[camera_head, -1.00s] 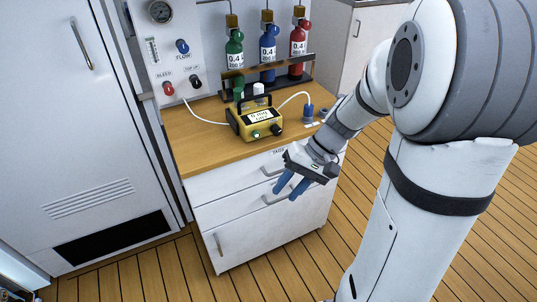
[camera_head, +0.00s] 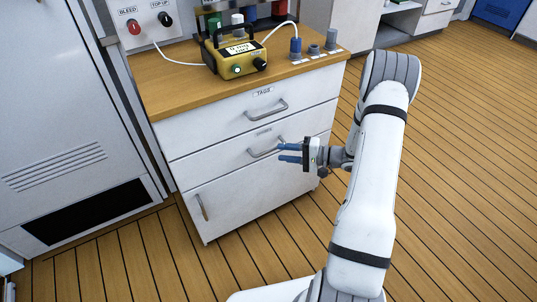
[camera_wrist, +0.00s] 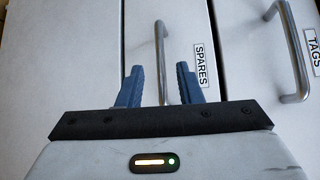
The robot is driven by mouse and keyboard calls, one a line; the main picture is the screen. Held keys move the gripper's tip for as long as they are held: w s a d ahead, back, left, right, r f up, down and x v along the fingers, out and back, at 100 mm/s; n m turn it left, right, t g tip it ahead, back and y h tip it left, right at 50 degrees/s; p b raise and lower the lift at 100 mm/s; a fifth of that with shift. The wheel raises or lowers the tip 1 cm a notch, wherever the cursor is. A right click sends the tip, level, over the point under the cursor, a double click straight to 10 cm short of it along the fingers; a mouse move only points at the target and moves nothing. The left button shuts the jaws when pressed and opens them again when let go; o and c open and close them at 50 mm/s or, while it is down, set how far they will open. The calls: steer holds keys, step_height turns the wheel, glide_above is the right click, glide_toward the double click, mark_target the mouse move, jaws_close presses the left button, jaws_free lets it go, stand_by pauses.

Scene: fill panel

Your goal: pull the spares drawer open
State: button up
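The spares drawer (camera_head: 215,158) is the middle front of the white cabinet and looks flush with it. Its silver bar handle (camera_head: 262,152) shows just left of my fingertips in the head view. My gripper (camera_head: 284,153) is open, with its two blue fingers apart, one above the other, pointing left at the handle's right part. In the wrist view, the handle (camera_wrist: 160,45) runs down into the gap between the fingers (camera_wrist: 160,82), beside the SPARES label (camera_wrist: 201,66). I see no finger closed on the handle. Whether the fingertips reach past the bar is hard to tell.
The tags drawer (camera_head: 225,118) with its own handle (camera_head: 268,109) is above, and a lower door with a handle (camera_head: 202,207) is below. A yellow instrument (camera_head: 236,57) stands on the wooden top. The plank floor in front is clear.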

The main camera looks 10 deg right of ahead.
mark_target(268, 152)
steer(key=b+x, duration=0.1)
steer(key=x, duration=0.5)
steer(key=shift+a, duration=0.15)
jaws_close()
stand_by(0.4)
